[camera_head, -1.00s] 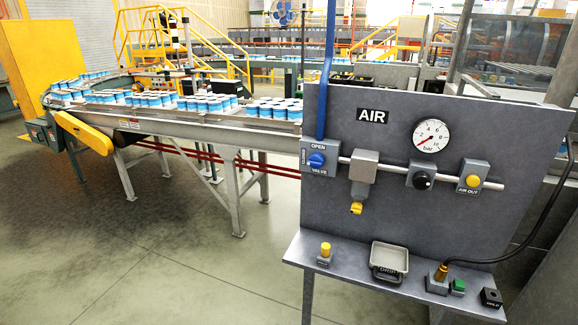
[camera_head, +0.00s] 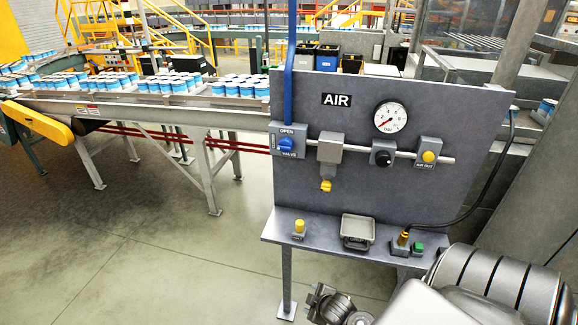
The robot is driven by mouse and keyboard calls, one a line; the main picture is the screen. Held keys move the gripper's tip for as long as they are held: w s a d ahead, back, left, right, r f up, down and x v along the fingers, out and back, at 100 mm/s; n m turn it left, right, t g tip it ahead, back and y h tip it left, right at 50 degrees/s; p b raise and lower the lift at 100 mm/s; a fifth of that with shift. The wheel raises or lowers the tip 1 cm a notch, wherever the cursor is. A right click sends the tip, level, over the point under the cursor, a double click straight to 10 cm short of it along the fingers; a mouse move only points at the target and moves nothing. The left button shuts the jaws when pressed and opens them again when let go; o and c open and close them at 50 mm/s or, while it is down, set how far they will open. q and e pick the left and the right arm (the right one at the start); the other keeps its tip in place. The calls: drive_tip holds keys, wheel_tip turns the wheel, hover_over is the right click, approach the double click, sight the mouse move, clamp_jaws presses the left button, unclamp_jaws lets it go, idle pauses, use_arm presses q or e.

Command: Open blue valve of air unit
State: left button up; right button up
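The blue valve knob (camera_head: 285,145) sits on a grey valve box at the left edge of the upright air panel (camera_head: 345,190). The box reads OPEN above the knob and VALVE below it; small sideways lettering on its left side is hard to read. A blue pipe (camera_head: 288,85) runs up from the box. The pressure gauge (camera_head: 390,118) needle points to the low end of its scale. My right arm comes in at the lower right. Its gripper (camera_head: 322,300) seems to be at the bottom edge, below the panel's shelf and away from the knob, partly cut off. My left gripper is not in view.
The panel's shelf (camera_head: 275,232) carries a yellow button (camera_head: 299,228), a grey tray (camera_head: 357,228), a hose fitting (camera_head: 402,240) and a green button (camera_head: 417,248). A conveyor with cans (camera_head: 190,105) stands behind on the left. The floor (camera_head: 130,245) left of the panel is clear.

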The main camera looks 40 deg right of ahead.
drive_tip(key=w+d+r+n+t+p, duration=0.1)
drive_tip(key=w+r+t, duration=0.1)
drive_tip(key=r, duration=0.8)
drive_tip(key=w+d+r+n+t+p, duration=0.1)
drive_tip(key=w+r, duration=0.2)
drive_tip(key=r, duration=0.6)
drive_tip(key=n+t+h, duration=0.1)
drive_tip(key=n+t, duration=0.6)
drive_tip(key=n, duration=0.1)
approach(290, 150)
drive_tip(key=w+p, duration=0.1)
drive_tip(key=w, duration=0.2)
drive_tip(key=w+d+p, duration=0.1)
drive_tip(key=w+p, duration=0.1)
drive_tip(key=w, duration=0.1)
drive_tip(key=w+p, duration=0.2)
drive_tip(key=w, duration=0.1)
drive_tip(key=shift+d, duration=0.35)
drive_tip(key=shift+w+d+f, duration=0.1)
drive_tip(key=shift+w+d, duration=0.05)
drive_tip(key=shift+w, duration=0.4)
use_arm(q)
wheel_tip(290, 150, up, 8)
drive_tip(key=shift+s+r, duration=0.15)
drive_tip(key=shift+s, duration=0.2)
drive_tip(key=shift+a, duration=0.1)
